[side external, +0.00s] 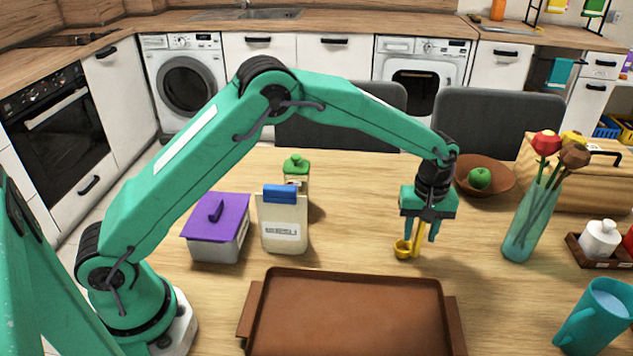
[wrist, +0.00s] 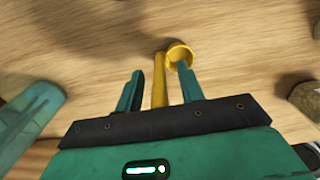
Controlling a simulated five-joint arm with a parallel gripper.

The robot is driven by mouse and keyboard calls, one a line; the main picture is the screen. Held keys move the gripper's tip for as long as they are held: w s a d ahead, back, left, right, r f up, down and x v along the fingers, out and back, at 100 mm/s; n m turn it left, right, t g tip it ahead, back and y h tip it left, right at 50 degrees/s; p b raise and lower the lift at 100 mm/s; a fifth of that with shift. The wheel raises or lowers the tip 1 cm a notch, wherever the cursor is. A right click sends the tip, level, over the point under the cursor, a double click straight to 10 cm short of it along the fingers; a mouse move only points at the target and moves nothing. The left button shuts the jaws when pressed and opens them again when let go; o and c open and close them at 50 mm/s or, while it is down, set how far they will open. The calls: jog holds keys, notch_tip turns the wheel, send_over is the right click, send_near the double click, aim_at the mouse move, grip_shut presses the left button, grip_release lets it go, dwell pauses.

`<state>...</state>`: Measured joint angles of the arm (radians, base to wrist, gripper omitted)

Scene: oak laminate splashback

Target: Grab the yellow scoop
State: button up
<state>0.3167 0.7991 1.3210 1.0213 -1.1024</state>
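The yellow scoop (side external: 403,249) is on the right half of the table, behind the brown tray's right end, with its cup towards the left and its handle rising towards my gripper (side external: 422,235). My gripper points down over it. In the wrist view, the scoop's handle (wrist: 159,82) lies between the two fingers of my gripper (wrist: 159,78), with a visible gap on each side. The fingers are open. The scoop's round cup (wrist: 179,53) shows just beyond the right fingertip. The upper end of the handle is hidden by my gripper.
A brown tray (side external: 447,318) lies in front. A glass vase (side external: 522,230) with flowers stands right, a wooden bowl (side external: 503,188) with a green apple behind. A muesli container (side external: 282,225) and purple-lidded box (side external: 217,235) stand left. A teal mug (side external: 594,322) is front right.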

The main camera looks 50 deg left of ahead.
jog(key=shift+c, duration=0.2)
grip_shut()
jog(key=shift+r, duration=0.1)
jog(key=shift+r, duration=0.4)
notch_tip(320, 180, up, 3)
jog(key=shift+r, duration=0.15)
jog(key=s+d+r, duration=0.6)
jog(key=s+d, duration=0.1)
jog(key=s, duration=0.2)
jog(key=shift+d+r, duration=0.35)
jog(key=shift+w, duration=0.1)
